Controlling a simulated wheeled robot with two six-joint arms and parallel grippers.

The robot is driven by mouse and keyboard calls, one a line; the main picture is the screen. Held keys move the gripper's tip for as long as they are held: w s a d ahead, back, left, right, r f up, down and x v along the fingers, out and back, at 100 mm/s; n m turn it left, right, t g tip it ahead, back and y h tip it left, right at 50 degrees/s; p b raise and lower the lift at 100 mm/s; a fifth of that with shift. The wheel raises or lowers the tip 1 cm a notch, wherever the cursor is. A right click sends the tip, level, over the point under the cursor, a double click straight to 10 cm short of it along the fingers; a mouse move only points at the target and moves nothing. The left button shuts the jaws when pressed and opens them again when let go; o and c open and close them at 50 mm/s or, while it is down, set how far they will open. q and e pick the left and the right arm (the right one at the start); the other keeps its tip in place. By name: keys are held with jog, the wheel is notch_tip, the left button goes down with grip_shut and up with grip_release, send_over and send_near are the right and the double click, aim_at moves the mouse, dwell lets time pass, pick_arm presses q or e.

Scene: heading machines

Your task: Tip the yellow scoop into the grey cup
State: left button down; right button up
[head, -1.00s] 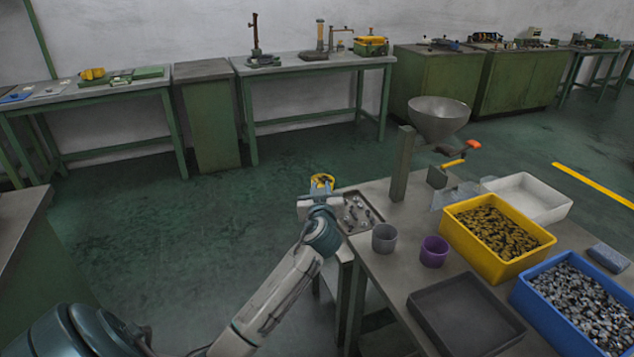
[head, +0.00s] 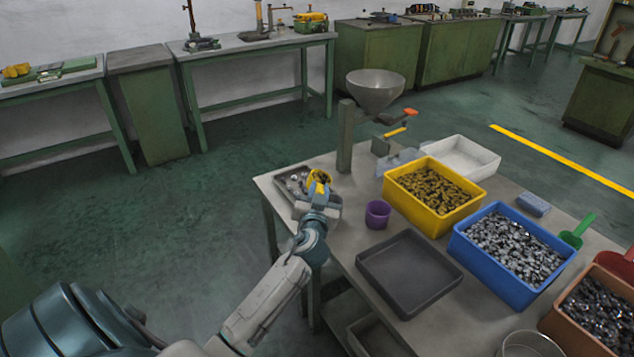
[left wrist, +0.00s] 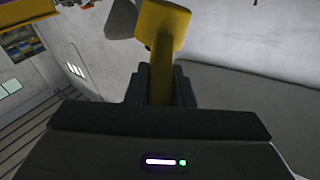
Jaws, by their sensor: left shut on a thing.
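The grey cup is mostly or wholly hidden behind my left gripper in the head view. I cannot tell whether the scoop is over the cup or beside it. My right gripper is not in view.
A purple cup (head: 378,213) stands just right of my gripper. A metal tray of small parts (head: 292,181) lies behind it. A dark empty tray (head: 408,272), yellow bin (head: 434,222), blue bin (head: 470,250) and funnel on a post (head: 375,92) are close by.

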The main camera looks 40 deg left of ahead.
pick_arm(q)
jog(key=m+p, duration=0.3)
jog(key=d+m+p, duration=0.1)
jog(key=shift+w+r+m+p, duration=0.25)
jog(key=shift+m+p, duration=0.15)
jog(key=shift+w+d+f+m+t+h+b, duration=0.2)
jog(key=shift+d+f+m+b, duration=0.3)
jog(key=shift+m, duration=0.95)
jog(key=shift+w+d+f+m+t+h+b, duration=0.1)
jog(key=shift+w+d+f+m+t+b, duration=0.15)
jog(key=shift+f+m, duration=0.85)
jog(key=shift+w+d+f+m+t+h+b, duration=0.15)
jog(key=shift+d+m, duration=0.3)
jog(key=shift+m, duration=1.4)
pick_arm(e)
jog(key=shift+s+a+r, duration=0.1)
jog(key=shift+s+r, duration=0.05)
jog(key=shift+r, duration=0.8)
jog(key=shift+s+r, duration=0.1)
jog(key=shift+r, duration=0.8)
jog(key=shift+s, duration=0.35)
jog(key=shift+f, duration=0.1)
